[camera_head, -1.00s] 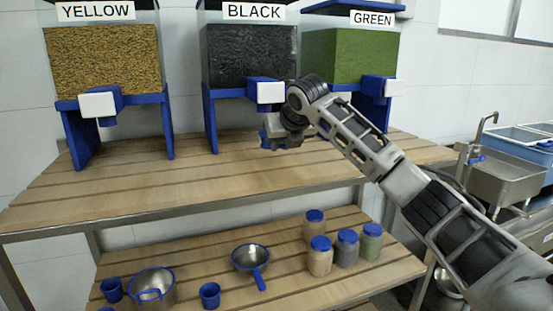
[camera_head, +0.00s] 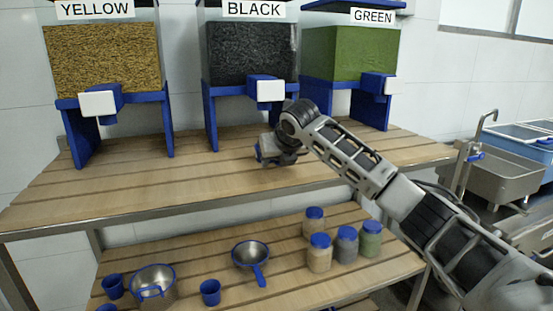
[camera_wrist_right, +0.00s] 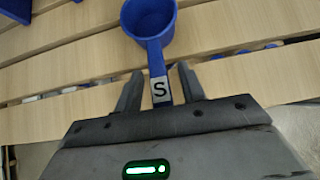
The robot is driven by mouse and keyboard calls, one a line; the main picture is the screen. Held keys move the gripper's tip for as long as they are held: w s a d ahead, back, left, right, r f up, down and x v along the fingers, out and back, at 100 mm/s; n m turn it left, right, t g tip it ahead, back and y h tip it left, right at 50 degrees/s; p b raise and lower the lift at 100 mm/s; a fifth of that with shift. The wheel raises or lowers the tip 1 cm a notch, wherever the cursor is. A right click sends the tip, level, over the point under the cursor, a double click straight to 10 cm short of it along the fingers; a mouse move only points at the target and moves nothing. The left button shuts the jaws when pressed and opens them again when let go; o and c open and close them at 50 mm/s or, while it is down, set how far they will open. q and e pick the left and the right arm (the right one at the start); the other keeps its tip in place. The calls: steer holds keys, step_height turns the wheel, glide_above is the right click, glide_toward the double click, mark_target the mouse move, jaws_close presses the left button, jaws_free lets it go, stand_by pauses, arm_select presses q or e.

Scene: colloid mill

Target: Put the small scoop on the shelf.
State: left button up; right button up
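The small scoop (camera_wrist_right: 150,22) is a blue cup with a straight handle marked "S". In the head view my right gripper (camera_head: 268,158) is low over the upper wooden shelf (camera_head: 120,190), in front of the BLACK dispenser. The scoop is mostly hidden there, with only a bit of blue (camera_head: 259,153) showing. I cannot tell whether it touches the boards. My left gripper is not in view.
YELLOW (camera_head: 105,60), BLACK (camera_head: 250,55) and GREEN (camera_head: 350,55) dispensers stand along the back. The lower shelf (camera_head: 200,265) holds blue cups, a pot (camera_head: 153,285), a strainer (camera_head: 250,254) and several jars (camera_head: 346,246). A sink (camera_head: 500,180) is right. The upper shelf's left front is clear.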

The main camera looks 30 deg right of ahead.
steer(key=shift+r, duration=0.2)
steer(key=b+v, duration=0.1)
steer(key=v, duration=1.1)
